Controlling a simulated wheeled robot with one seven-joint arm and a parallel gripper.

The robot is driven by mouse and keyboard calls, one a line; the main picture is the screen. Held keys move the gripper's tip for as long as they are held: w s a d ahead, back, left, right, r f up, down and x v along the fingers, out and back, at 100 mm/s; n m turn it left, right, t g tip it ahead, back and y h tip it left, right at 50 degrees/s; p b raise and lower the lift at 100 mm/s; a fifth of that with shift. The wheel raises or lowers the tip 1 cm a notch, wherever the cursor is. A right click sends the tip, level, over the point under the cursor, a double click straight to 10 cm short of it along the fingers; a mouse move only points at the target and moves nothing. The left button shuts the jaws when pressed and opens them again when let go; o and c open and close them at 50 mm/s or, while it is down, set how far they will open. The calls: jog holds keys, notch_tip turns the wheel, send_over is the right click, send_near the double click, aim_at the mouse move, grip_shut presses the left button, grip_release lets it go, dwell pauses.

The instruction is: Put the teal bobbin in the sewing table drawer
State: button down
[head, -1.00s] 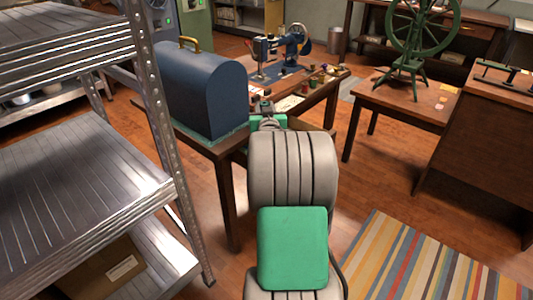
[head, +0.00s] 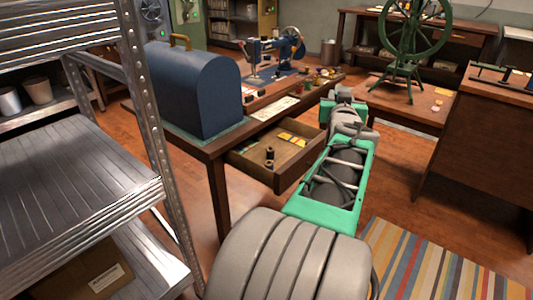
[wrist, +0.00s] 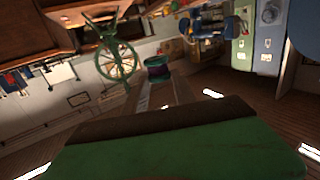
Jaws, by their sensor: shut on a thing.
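The sewing table (head: 213,150) stands in the middle of the head view, with its drawer (head: 285,178) pulled open at the front. Inside the drawer lie small dark spools (head: 269,158) and yellow and green flat pieces. My gripper is at the far end of my arm, to the right of the drawer and near the table's right end; its fingertips are hidden in the head view. In the wrist view my gripper (wrist: 160,76) is shut on the teal bobbin (wrist: 157,66), which has a dark reddish rim. The bobbin is not visible in the head view.
A blue domed case (head: 200,90) stands on the table's left part, with a sewing machine (head: 275,55) behind. Metal shelving (head: 70,170) fills the left. A green spinning wheel (head: 405,45) stands on a table at right. A striped rug (head: 430,265) lies front right.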

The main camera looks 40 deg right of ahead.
jog(key=w+a+f+n+t+y, duration=0.3)
jog(key=w+a+f+t, duration=0.1)
jog(key=w+a+f, duration=0.3)
jog(key=w+d+f+b, duration=0.2)
jog(key=d+f, duration=0.1)
jog(key=f, duration=0.1)
jog(key=w+d+f+b, duration=0.1)
jog(key=w+d+f, duration=0.2)
jog(key=f, duration=0.2)
jog(key=w+d+f+b, duration=0.2)
jog(key=w+d+f, duration=0.1)
jog(key=f, duration=0.1)
jog(key=shift+f+b, duration=0.15)
jog(key=shift+b, duration=0.15)
jog(key=shift+f+b, duration=0.25)
jog(key=shift+b, duration=0.1)
jog(key=shift+f, duration=0.25)
